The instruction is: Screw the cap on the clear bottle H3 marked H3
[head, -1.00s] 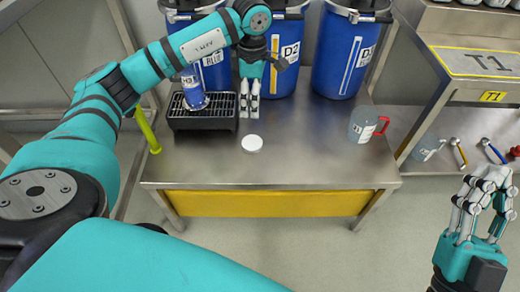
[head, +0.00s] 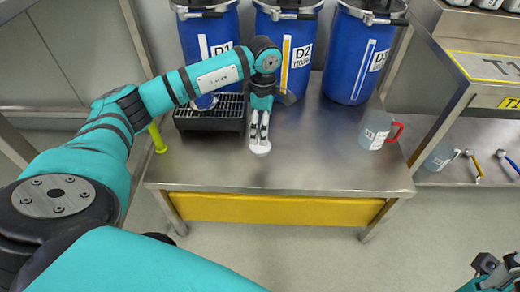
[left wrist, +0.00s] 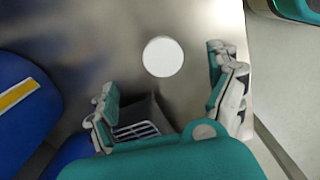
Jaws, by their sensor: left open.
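The white round cap (head: 260,149) lies flat on the steel table. It also shows in the left wrist view (left wrist: 163,57), between and beyond my fingers. My left gripper (head: 259,141) points down right at the cap, and its fingers overlap it in the head view. In the left wrist view my left gripper (left wrist: 163,70) is open, with its fingers well apart and nothing held. The bottle H3 (head: 205,102) stands on the black drip tray; my left arm hides most of it and its label. Of my right arm only a piece shows at the bottom right corner; its fingers cannot be made out.
The black drip tray (head: 208,120) sits at the table's left. Blue drums (head: 350,58) stand behind the table. A clear jug with a red handle (head: 375,130) stands at the table's right. The steel table (head: 310,165) is bare between cap and jug.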

